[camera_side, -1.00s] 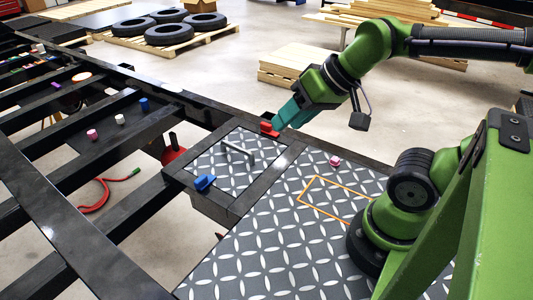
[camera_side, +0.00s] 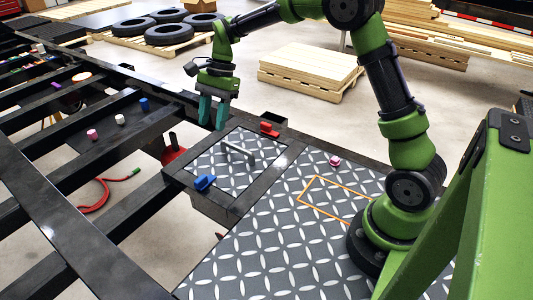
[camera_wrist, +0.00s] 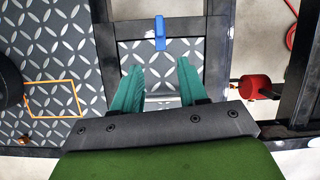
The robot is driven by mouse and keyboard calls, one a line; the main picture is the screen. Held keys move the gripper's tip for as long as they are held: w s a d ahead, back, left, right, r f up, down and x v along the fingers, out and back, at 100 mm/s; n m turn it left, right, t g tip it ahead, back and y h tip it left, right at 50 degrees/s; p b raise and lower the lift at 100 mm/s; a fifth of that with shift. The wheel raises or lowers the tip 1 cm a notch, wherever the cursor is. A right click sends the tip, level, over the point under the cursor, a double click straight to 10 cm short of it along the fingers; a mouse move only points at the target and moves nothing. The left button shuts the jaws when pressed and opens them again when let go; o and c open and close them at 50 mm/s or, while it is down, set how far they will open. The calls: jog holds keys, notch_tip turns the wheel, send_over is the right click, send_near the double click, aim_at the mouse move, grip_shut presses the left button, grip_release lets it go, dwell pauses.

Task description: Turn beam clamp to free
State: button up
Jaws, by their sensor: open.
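Two clamps sit on the black frame around a square diamond-plate lid (camera_side: 215,170). The red clamp (camera_side: 269,129) is on the far right side and the blue clamp (camera_side: 204,183) is on the near left side. I cannot tell which one is the beam clamp. My gripper (camera_side: 212,125) points down above the lid's far left edge, apart from both clamps. Its teal fingers are open and empty. In the wrist view the blue clamp (camera_wrist: 160,32) lies ahead of the spread fingers (camera_wrist: 157,68); the red clamp is not seen there. A grey bar handle (camera_side: 238,152) stands on the lid.
Black beams with open gaps lie at the left. A red piece with a black stem (camera_side: 172,150) is beside the lid. A pink cylinder (camera_side: 335,161) and an orange outline (camera_side: 330,200) are on the diamond-plate deck. Wood stacks and tires (camera_side: 168,34) are behind.

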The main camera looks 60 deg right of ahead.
jog(key=r+m, duration=0.1)
send_near(201, 177)
jog(key=x, duration=0.9)
jog(key=shift+a, duration=0.1)
grip_shut()
